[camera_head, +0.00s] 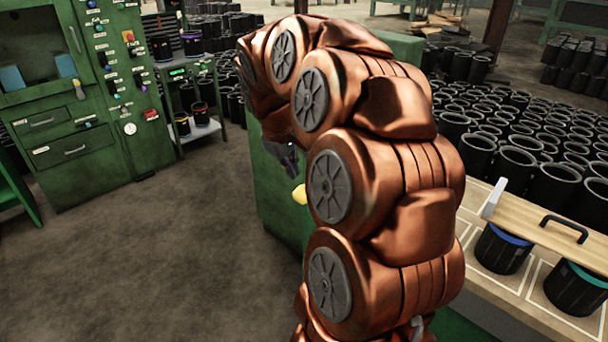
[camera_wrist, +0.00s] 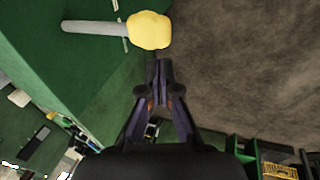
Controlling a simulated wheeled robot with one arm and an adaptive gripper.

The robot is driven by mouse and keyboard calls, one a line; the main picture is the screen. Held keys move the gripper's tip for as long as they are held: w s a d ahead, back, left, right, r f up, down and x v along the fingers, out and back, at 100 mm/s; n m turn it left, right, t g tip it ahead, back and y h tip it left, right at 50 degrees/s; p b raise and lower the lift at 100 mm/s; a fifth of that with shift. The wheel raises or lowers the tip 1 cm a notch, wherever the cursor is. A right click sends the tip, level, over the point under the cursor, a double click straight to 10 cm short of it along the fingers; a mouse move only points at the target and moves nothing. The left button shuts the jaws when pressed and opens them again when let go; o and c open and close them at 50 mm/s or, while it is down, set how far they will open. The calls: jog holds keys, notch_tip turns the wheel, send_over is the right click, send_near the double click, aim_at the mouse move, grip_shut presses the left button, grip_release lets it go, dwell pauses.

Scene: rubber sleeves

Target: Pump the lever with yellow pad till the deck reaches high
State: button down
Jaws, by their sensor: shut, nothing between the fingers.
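The lever's yellow pad (camera_wrist: 149,30) shows at the top of the wrist view, on the end of a grey lever rod (camera_wrist: 93,28) that comes from a green cabinet side (camera_wrist: 60,75). In the head view the yellow pad (camera_head: 300,194) peeks out left of my copper arm, beside the green cabinet (camera_head: 272,200). My gripper (camera_wrist: 159,64) is shut and empty, its tips just below the pad in the wrist picture; whether they touch it I cannot tell. In the head view my gripper (camera_head: 289,160) is partly hidden by my arm, above the pad. The deck cannot be made out.
A green control machine (camera_head: 75,100) stands at the left, with a small shelf (camera_head: 190,100) of cans beside it. Many black sleeves (camera_head: 520,125) fill the right. A bench (camera_head: 540,290) with a wooden board and capped sleeves is at the lower right. Open floor (camera_head: 180,250) lies left of the cabinet.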

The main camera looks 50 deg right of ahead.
jog(key=s+d+r+t+y+p, duration=0.2)
jog(key=s+d+r+y+p, duration=0.1)
jog(key=r, duration=0.4)
jog(key=shift+d+r+y+p, duration=0.3)
jog(key=shift+d+p, duration=0.45)
jog(key=shift+d, duration=0.2)
jog(key=shift+f, duration=0.1)
jog(key=p, duration=0.3)
send_near(304, 188)
jog(key=x, duration=0.5)
jog(key=shift+w+a, duration=0.1)
jog(key=shift+f, duration=0.9)
jog(key=shift+f, duration=0.1)
